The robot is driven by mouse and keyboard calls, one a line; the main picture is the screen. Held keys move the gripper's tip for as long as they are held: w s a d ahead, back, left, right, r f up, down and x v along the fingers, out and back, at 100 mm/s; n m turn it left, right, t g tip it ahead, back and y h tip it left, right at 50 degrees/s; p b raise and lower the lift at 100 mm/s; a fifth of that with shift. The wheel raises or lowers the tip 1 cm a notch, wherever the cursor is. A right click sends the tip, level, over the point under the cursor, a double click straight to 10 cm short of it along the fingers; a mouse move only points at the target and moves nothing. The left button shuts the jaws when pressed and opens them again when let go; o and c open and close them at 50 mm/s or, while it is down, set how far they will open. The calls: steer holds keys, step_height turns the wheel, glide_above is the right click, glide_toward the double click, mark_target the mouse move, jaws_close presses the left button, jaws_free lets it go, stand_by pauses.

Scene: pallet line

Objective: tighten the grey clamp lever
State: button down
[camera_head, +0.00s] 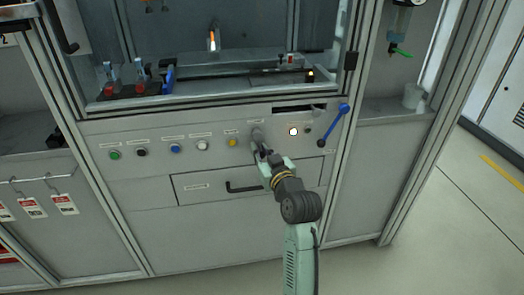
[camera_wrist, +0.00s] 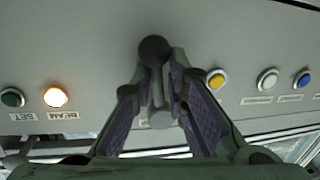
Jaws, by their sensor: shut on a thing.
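The grey clamp lever (camera_head: 256,134) sits on the front panel, right of the yellow button, partly hidden by my gripper in the head view. In the wrist view the lever (camera_wrist: 154,50) shows a dark round knob at its end and a paler round part between my fingers. My gripper (camera_wrist: 159,78) has one finger on each side of the lever and is shut on it. In the head view my gripper (camera_head: 264,154) reaches up to the panel from below. The exact contact of the finger pads is hard to see.
A row of buttons, including a yellow button (camera_head: 232,142), lies left of the lever. A lit button (camera_head: 293,132) and a blue lever (camera_head: 334,124) are to the right. A drawer handle (camera_head: 243,187) sticks out below. The floor at the right is clear.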

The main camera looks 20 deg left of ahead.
steer(key=shift+s+a+f+m, duration=0.2)
steer(key=shift+a+f+m, duration=0.1)
steer(key=shift+f+m, duration=0.2)
stand_by(1.7)
steer(key=c, duration=1.7)
jaws_free()
steer(key=shift+d, duration=0.1)
steer(key=o, duration=0.3)
steer(key=shift+r, duration=0.25)
steer(key=shift+o, duration=0.2)
steer(key=shift+d, duration=0.1)
steer(key=v, duration=1.1)
steer(key=shift+s+d, duration=0.25)
